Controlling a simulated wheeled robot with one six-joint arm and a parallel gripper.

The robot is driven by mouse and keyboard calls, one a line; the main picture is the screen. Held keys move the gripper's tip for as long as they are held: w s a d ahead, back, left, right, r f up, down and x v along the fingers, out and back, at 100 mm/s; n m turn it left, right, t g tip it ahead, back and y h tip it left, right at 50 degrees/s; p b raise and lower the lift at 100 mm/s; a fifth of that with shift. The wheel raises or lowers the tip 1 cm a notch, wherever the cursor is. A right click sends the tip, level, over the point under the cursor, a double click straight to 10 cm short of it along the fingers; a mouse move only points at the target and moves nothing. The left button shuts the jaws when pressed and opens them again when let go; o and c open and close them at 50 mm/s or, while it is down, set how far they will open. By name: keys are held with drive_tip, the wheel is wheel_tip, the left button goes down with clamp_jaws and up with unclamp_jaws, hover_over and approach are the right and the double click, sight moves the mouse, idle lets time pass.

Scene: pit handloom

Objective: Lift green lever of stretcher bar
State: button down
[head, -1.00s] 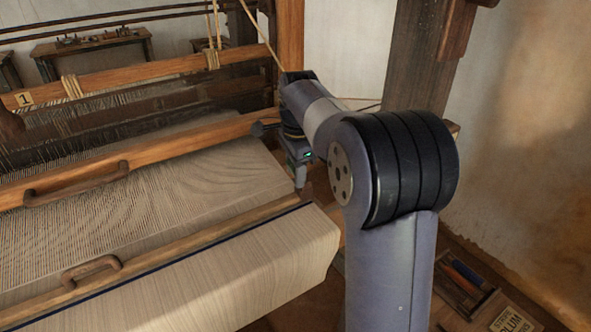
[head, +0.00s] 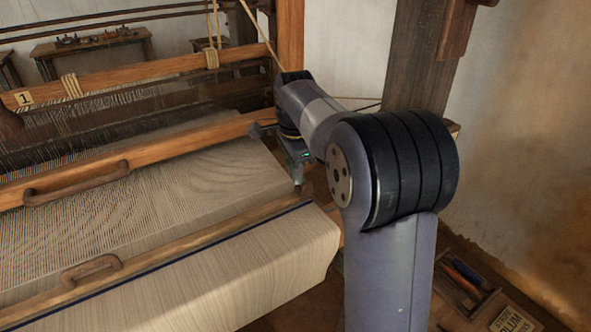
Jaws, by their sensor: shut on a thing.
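The stretcher bar (head: 200,236) is a long wooden bar lying across the pale cloth, with a dark blue stripe along its front side. My gripper (head: 298,185) points down at the bar's right end, at the cloth's right edge. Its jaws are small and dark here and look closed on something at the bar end. The green lever cannot be made out; the jaws and wrist cover that spot. A brown wooden handle (head: 91,271) sits on the bar's left part.
A wooden beam with a handle (head: 75,188) crosses the loom behind the stretcher bar. A dark post (head: 425,65) rises behind my arm. Cords hang near the upright (head: 290,35). A tool box (head: 462,285) lies at lower right.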

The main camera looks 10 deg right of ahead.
drive_tip(key=shift+a+f+h, duration=0.1)
drive_tip(key=shift+a+h, duration=0.15)
drive_tip(key=shift+h, duration=0.15)
drive_tip(key=c, duration=1.3)
unclamp_jaws()
drive_tip(key=r, duration=0.3)
drive_tip(key=s+r, duration=0.1)
drive_tip(key=r, duration=0.3)
drive_tip(key=a+r, duration=0.1)
drive_tip(key=r, duration=0.2)
drive_tip(key=shift+s+r, duration=0.2)
drive_tip(key=shift+r, duration=0.15)
